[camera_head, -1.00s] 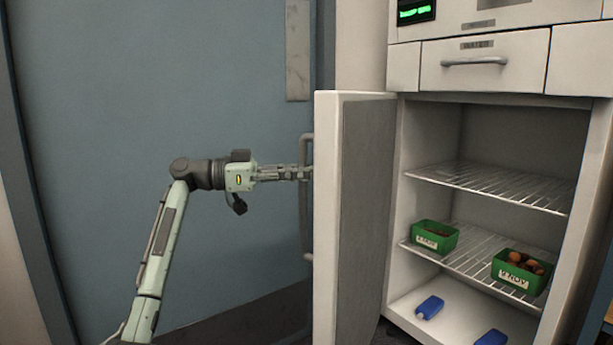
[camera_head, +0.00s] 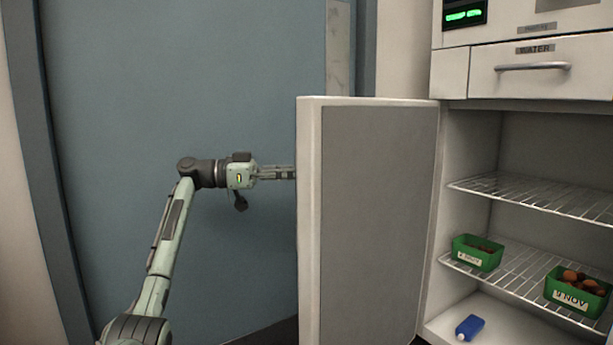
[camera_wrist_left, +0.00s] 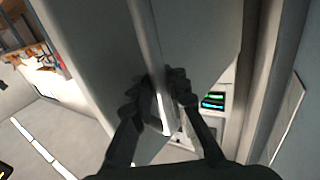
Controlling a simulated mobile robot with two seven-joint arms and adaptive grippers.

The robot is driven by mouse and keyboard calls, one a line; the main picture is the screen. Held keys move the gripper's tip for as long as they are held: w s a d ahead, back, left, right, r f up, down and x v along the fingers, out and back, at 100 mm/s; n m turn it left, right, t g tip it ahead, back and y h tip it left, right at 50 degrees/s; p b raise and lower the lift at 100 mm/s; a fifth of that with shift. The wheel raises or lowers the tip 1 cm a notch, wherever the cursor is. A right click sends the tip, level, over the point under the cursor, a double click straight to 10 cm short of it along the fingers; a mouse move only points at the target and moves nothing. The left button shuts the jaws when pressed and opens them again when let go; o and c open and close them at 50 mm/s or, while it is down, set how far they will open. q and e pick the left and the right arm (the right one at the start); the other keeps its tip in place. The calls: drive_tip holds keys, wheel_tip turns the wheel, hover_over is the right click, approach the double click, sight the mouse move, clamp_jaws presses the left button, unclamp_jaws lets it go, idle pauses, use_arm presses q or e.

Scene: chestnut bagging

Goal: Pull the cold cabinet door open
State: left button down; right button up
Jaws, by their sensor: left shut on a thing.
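The cold cabinet door (camera_head: 376,215) stands wide open in the head view, its grey inner panel facing me. Its handle is hidden behind the door edge there. My left gripper (camera_head: 290,174) reaches to the door's outer side, and its fingertips are hidden by the edge. In the left wrist view my left gripper (camera_wrist_left: 160,95) is shut on the pale bar handle (camera_wrist_left: 167,118) of the door. The cold cabinet (camera_head: 470,150) is open to the right, with its wire shelves showing. My right gripper is in neither view.
Two green boxes, a left one (camera_head: 478,253) and a right one (camera_head: 577,291) with chestnuts and a "9 NOV" label, stand on the lower wire shelf (camera_head: 520,268). A blue pack (camera_head: 469,327) lies on the cabinet floor. A drawer marked WATER (camera_head: 540,68) is above. A blue-grey wall panel (camera_head: 190,90) stands behind my arm.

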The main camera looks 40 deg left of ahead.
use_arm(q)
drive_tip(key=shift+w+a, duration=0.15)
drive_tip(key=shift+a, duration=0.95)
drive_tip(key=c, duration=1.5)
unclamp_jaws()
drive_tip(key=shift+s+a, duration=0.15)
drive_tip(key=shift+s, duration=0.05)
drive_tip(key=shift+c, duration=0.2)
drive_tip(key=shift+o, duration=0.3)
drive_tip(key=shift+w, duration=0.1)
drive_tip(key=v, duration=0.7)
drive_tip(key=shift+a, duration=0.1)
